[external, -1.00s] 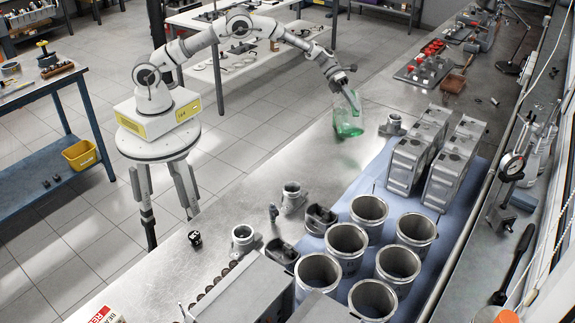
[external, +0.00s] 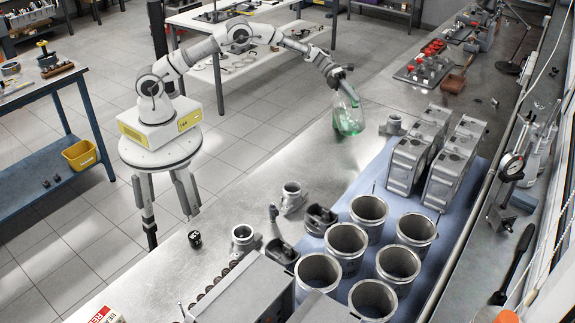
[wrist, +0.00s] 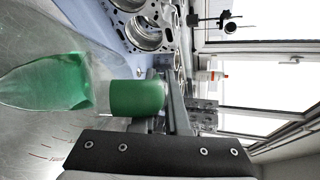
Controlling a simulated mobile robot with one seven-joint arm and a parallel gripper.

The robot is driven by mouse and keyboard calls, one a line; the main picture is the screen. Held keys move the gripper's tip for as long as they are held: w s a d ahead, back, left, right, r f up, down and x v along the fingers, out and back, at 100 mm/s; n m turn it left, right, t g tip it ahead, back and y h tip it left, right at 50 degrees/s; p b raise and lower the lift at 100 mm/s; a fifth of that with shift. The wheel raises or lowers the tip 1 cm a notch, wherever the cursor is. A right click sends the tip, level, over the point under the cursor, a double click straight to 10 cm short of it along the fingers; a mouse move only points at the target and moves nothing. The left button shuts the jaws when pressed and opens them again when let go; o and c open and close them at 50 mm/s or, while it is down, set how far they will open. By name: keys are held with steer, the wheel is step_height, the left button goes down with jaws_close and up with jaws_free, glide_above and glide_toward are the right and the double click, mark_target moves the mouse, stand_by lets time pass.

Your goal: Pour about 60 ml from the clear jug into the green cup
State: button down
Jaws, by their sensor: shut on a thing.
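The clear jug (external: 350,121) has a wide see-through body with green liquid low inside. It also shows at the left of the wrist view (wrist: 97,68), with red marks on its side. A solid green cylinder (wrist: 138,98) sits at the jug's narrow end by the fingers; I cannot tell whether it is a collar of the jug or the green cup. My gripper (external: 345,86) is shut at the jug's upper end. In the external view the jug looks slightly tilted, over or on the metal bench; contact with the bench is unclear. I make out no separate green cup.
A grey metal fitting (external: 393,125) stands just right of the jug. Grey engine blocks (external: 410,160) and several open cylinder liners (external: 369,208) stand on a blue mat (external: 378,172). The metal bench (external: 310,160) is clear to the jug's lower left.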

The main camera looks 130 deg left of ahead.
steer(key=shift+s+a+r, duration=0.1)
steer(key=shift+a+r, duration=0.05)
steer(key=shift+r, duration=0.05)
steer(key=shift+s+a+r+t, duration=0.2)
steer(key=shift+r+t, duration=0.05)
steer(key=shift+t, duration=0.05)
steer(key=shift+s+a+r+t+h+p, duration=0.3)
steer(key=shift+s+a+r+h, duration=0.1)
steer(key=shift+s+a, duration=0.15)
steer(key=shift+s+a+r+n+t+p, duration=0.3)
steer(key=shift+s+a+r+n+p, duration=0.1)
steer(key=shift+s+a, duration=0.1)
stand_by(1.8)
